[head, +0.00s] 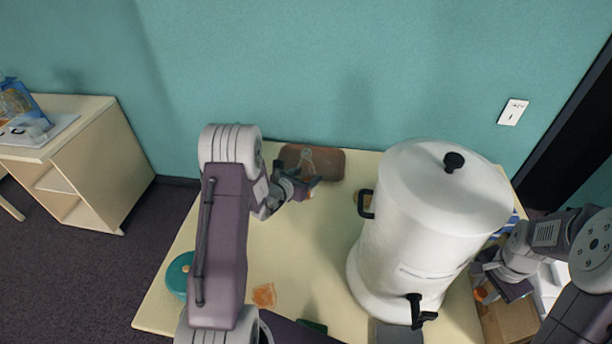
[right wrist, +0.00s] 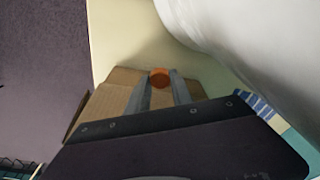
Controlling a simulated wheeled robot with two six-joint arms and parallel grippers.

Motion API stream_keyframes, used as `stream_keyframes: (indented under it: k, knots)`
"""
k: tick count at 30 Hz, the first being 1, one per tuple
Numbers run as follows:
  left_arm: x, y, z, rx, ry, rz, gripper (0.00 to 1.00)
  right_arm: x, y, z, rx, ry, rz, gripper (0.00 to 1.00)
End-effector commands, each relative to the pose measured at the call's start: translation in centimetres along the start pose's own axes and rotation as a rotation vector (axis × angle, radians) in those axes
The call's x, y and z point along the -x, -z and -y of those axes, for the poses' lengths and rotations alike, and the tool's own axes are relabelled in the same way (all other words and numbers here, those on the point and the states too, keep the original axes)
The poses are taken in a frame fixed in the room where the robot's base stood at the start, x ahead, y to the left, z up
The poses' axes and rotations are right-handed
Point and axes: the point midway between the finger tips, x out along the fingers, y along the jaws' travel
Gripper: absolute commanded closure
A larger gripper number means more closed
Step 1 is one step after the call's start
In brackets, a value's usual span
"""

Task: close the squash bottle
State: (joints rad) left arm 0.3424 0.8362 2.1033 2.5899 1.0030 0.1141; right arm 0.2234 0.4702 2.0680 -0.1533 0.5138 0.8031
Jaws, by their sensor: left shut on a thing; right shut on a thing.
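The squash bottle (head: 306,158) is clear, with some orange low down near the fingers. It stands in front of a brown tray at the back of the table. My left gripper (head: 302,188) is shut on the bottle and hides part of it. My right gripper (head: 484,292) is shut on a small orange cap at the right, apart from the bottle. The cap (right wrist: 160,77) shows between the fingertips in the right wrist view, above a cardboard box. The bottle's mouth is too small to make out clearly.
A large white urn (head: 428,235) with a black tap stands between my two grippers. The brown tray (head: 333,165) is at the back. A teal round item (head: 178,274) and an orange patch (head: 264,295) are at the left front. A cardboard box (head: 512,322) is at the right.

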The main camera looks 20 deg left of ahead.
Motion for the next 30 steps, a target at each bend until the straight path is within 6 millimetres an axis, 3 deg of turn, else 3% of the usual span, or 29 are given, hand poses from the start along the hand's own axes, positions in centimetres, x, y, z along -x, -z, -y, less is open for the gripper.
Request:
stream_keyframes:
  k: [23, 24, 29, 30]
  knots:
    - [0.0, -0.04, -0.01, 0.0, 0.0, 0.001, 0.89, 0.0, 0.0, 0.0, 0.0, 0.0, 0.0, 1.0]
    - [0.0, -0.04, -0.01, 0.0, 0.0, 0.001, 0.51, 0.0, 0.0, 0.0, 0.0, 0.0, 0.0, 1.0]
    - [0.0, -0.04, -0.01, 0.0, 0.0, 0.001, 0.95, 0.01, 0.0, 0.0, 0.0, 0.0, 0.0, 1.0]
    - [0.0, -0.05, -0.01, 0.0, 0.0, 0.001, 1.0, 0.01, 0.0, 0.0, 0.0, 0.0, 0.0, 1.0]
